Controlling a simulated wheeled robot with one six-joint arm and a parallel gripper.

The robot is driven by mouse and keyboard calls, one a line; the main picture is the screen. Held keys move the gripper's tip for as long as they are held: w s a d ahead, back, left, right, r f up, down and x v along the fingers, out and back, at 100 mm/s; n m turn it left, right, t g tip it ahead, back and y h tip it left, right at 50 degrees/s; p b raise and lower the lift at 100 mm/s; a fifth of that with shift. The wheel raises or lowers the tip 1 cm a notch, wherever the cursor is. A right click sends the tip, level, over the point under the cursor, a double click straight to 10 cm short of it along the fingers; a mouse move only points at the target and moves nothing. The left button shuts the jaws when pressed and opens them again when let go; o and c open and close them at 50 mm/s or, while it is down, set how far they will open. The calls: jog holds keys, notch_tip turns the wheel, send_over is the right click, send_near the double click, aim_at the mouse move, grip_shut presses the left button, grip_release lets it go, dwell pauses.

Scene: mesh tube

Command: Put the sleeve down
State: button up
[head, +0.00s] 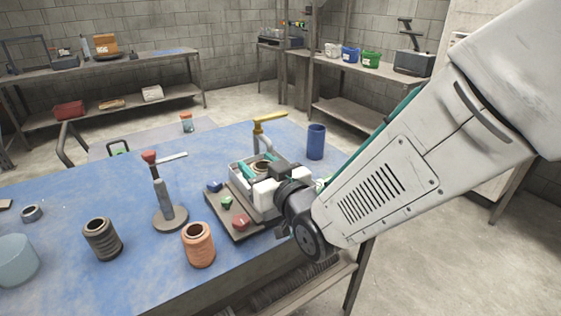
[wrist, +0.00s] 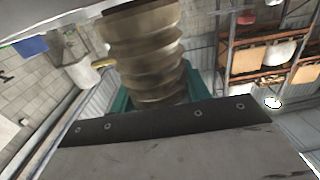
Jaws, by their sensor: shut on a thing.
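A brownish ribbed sleeve (wrist: 142,52) stands between the teal fingers in the wrist view. My gripper (head: 257,165) is shut on it. In the head view only a small part of the sleeve (head: 262,167) shows between the fingers; the rest is hidden by my gripper. My gripper is over the right part of the blue table (head: 130,191), above or beside a dark fixture base (head: 222,212) with blue, green and red knobs. I cannot tell whether the sleeve touches anything below it.
A dark ribbed spool (head: 102,240), a copper spool (head: 198,245) and a grey post stand (head: 170,215) are left of the fixture. A blue cup (head: 316,142) is to its right. The table's back left is mostly clear.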

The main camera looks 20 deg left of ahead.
jog(key=shift+w+f, duration=0.65)
jog(key=shift+w, duration=0.4)
jog(key=shift+w+f, duration=0.7)
jog(key=shift+w, duration=0.4)
jog(key=shift+w+f, duration=0.65)
jog(key=shift+w, duration=0.4)
jog(key=shift+f, duration=0.2)
jog(key=o, duration=1)
jog(key=shift+o, duration=0.2)
jog(key=shift+r, duration=0.1)
